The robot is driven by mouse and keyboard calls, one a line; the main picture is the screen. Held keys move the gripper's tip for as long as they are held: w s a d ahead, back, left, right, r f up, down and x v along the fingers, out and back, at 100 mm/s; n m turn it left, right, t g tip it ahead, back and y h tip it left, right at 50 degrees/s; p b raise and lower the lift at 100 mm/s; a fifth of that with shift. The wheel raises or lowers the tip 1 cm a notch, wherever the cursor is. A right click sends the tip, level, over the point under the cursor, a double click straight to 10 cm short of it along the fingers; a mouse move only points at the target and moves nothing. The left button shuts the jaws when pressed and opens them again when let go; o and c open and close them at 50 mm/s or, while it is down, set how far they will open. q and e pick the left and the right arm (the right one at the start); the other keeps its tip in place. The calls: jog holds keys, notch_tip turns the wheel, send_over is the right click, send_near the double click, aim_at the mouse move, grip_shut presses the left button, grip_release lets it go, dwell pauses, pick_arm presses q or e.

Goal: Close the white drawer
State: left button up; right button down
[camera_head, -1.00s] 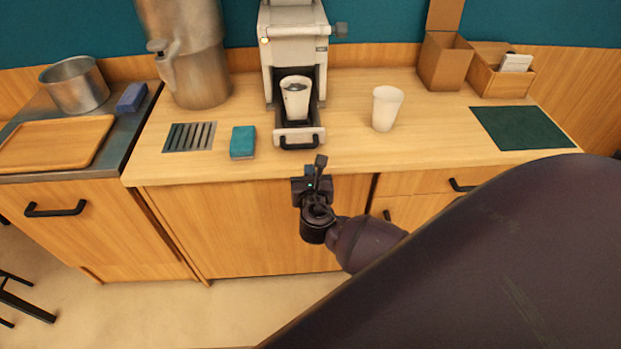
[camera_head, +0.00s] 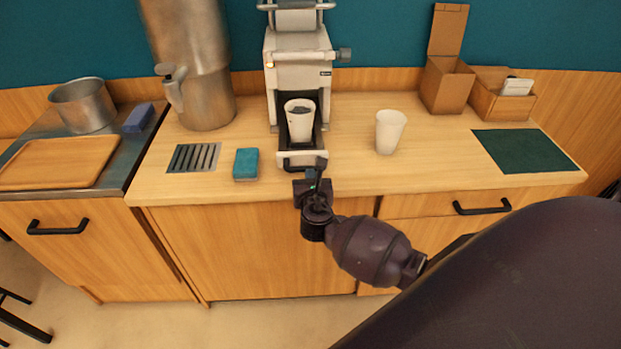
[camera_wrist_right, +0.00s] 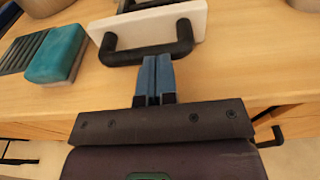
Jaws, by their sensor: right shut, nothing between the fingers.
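The white drawer (camera_head: 302,158) sticks out from the front of a white machine on the counter, with a black handle on its face. A white cup (camera_head: 300,120) with dark content stands in it. The right wrist view shows the drawer's white front (camera_wrist_right: 150,27) and black handle (camera_wrist_right: 146,54). My right gripper (camera_head: 314,176) is at the counter's front edge, just in front of the handle. In the right wrist view its blue fingers (camera_wrist_right: 154,66) are together and empty, with tips close to the handle; whether they touch it I cannot tell. My left gripper is out of view.
A teal sponge (camera_head: 246,163) and a drain grate (camera_head: 194,158) lie left of the drawer. A white cup (camera_head: 390,131) stands to its right. A metal dispenser (camera_head: 205,95) is behind left. The counter right of the drawer is mostly clear.

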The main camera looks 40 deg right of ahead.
aim_at(309, 159)
jog(key=x, duration=0.5)
jog(key=r+x, duration=0.1)
jog(key=x, duration=0.1)
jog(key=shift+w+d+b, duration=0.15)
jog(key=shift+w+b, duration=0.1)
jog(key=shift+b, duration=0.1)
jog(key=b+x, duration=0.1)
jog(key=x, duration=0.2)
jog(key=r+b+x, duration=0.1)
jog(key=x, duration=0.6)
jog(key=shift+w+d+r+b, duration=0.15)
jog(key=shift+w+d+b, duration=0.05)
jog(key=shift+b, duration=0.2)
jog(key=shift+w+d, duration=0.1)
jog(key=shift+w, duration=0.1)
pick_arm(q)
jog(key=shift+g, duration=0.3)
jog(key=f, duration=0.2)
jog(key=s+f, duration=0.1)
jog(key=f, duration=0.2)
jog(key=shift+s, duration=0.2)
pick_arm(e)
jog(key=shift+d+r, duration=0.1)
jog(key=shift+r, duration=0.1)
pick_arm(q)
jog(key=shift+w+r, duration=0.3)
pick_arm(e)
jog(key=shift+w+r, duration=0.1)
jog(key=shift+r, duration=0.05)
